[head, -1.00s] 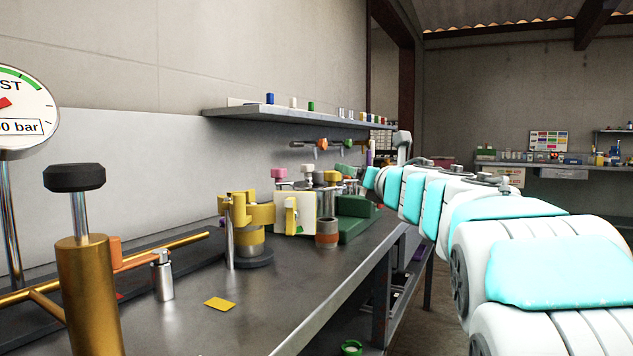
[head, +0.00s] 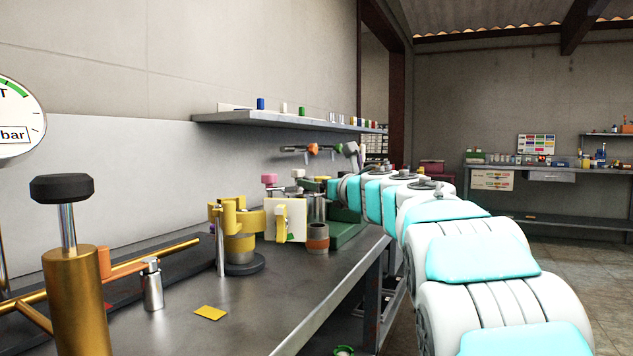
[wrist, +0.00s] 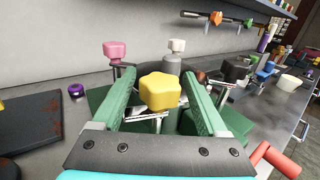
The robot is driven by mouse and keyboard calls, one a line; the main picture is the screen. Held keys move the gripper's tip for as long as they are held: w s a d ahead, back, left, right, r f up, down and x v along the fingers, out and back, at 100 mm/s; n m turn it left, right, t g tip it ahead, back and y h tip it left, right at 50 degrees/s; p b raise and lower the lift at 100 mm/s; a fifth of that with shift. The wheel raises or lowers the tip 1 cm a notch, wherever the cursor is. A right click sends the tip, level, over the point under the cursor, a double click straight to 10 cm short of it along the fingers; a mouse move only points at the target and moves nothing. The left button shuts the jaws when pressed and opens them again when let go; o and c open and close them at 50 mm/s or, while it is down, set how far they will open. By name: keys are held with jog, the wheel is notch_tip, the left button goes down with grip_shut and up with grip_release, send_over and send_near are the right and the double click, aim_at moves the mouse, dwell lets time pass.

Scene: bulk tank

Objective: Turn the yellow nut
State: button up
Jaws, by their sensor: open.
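My gripper (wrist: 157,76) is open, with one long green finger on each side of the nut in the picture. I see a gap on both sides, and no contact shows. How deep the nut sits between the fingers is hard to tell.
A pink knob (wrist: 115,48) and a white knob (wrist: 177,45) stand behind the nut. A black knob (wrist: 235,70) is to the right.

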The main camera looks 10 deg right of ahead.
jog(key=shift+w+a+f, duration=0.15)
jog(key=shift+w+a, duration=0.05)
jog(key=shift+w, duration=0.3)
grip_shut()
dwell(0.4)
